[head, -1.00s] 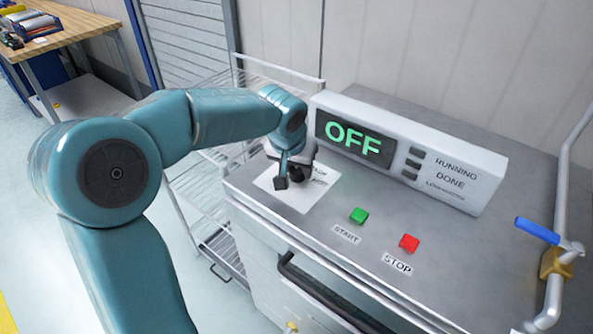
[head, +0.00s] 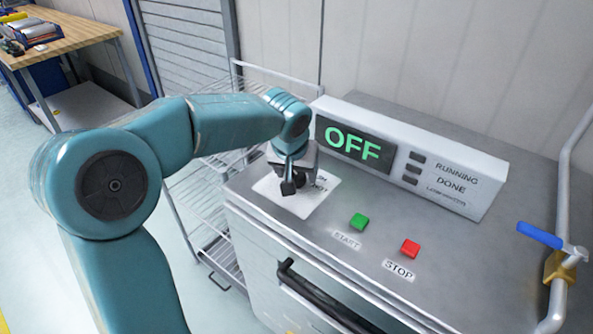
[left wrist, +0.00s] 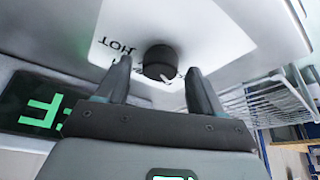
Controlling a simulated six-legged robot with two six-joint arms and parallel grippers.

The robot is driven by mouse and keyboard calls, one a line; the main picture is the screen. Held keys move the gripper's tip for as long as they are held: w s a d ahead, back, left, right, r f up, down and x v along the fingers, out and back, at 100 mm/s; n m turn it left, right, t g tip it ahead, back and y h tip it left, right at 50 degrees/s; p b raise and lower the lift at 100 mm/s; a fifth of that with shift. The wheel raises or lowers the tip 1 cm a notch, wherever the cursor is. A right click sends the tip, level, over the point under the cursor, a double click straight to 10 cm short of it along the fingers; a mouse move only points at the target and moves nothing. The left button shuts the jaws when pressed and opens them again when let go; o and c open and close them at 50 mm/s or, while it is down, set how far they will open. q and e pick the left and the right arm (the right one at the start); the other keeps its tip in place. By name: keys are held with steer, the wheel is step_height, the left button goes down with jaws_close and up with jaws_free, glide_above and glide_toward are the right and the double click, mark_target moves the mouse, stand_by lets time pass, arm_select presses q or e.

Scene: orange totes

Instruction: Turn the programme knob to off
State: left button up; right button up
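The programme knob (left wrist: 160,62) is a short black dial on a white label plate (left wrist: 205,30), with a pale pointer mark and the word HOT beside it. In the head view the plate (head: 300,207) lies on the machine top, and my gripper hides most or all of the knob. My left gripper (head: 291,182) is over the plate. In the left wrist view its two fingers (left wrist: 159,66) are apart, with the knob showing between their tips and a gap on each side. The display (head: 352,145) reads OFF in green. My right gripper is not in view.
A green START button (head: 359,221) and a red STOP button (head: 410,248) sit right of the plate. The display housing (head: 450,175) stands behind. A pipe with a blue lever (head: 540,235) is at the right. A wire rack (head: 205,205) stands left of the machine.

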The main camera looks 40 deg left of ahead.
arm_select(q)
steer(key=p+v, duration=0.1)
steer(key=v, duration=1.5)
steer(key=shift+p, duration=0.4)
steer(key=shift+r, duration=0.1)
